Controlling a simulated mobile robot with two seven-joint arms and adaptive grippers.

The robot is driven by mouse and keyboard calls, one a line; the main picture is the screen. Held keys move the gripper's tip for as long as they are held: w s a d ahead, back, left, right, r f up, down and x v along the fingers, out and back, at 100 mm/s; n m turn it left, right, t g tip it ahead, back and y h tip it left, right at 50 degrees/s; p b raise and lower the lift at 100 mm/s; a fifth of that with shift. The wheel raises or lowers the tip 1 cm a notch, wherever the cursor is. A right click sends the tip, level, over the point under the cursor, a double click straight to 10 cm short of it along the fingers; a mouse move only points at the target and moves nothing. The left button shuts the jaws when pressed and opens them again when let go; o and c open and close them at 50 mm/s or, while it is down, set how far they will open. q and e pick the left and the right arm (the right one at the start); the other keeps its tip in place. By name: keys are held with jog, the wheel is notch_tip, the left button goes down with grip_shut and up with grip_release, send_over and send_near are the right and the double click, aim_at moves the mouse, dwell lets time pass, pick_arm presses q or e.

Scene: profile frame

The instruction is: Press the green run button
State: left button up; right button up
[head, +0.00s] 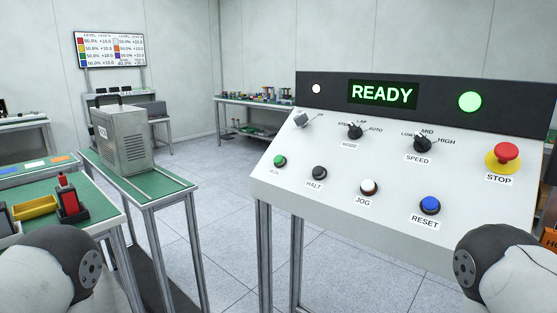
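The green run button (280,161) sits at the lower left of the sloped white control panel (330,213), above a small, hard-to-read label. To its right are a black HALT button (319,172), a white-topped JOG button (368,187) and a blue RESET button (430,205). The display (382,94) reads READY in green. A green lamp (469,101) is lit to its right. Parts of my two arms show at the bottom left and bottom right corners. Neither gripper is in view, and nothing covers the green button.
A red STOP mushroom button (506,152) is at the panel's right. MODE (354,131) and SPEED (422,143) knobs line the upper row. A green-topped bench (160,190) with a grey metal box (125,138) stands left. Tiled floor lies between bench and panel.

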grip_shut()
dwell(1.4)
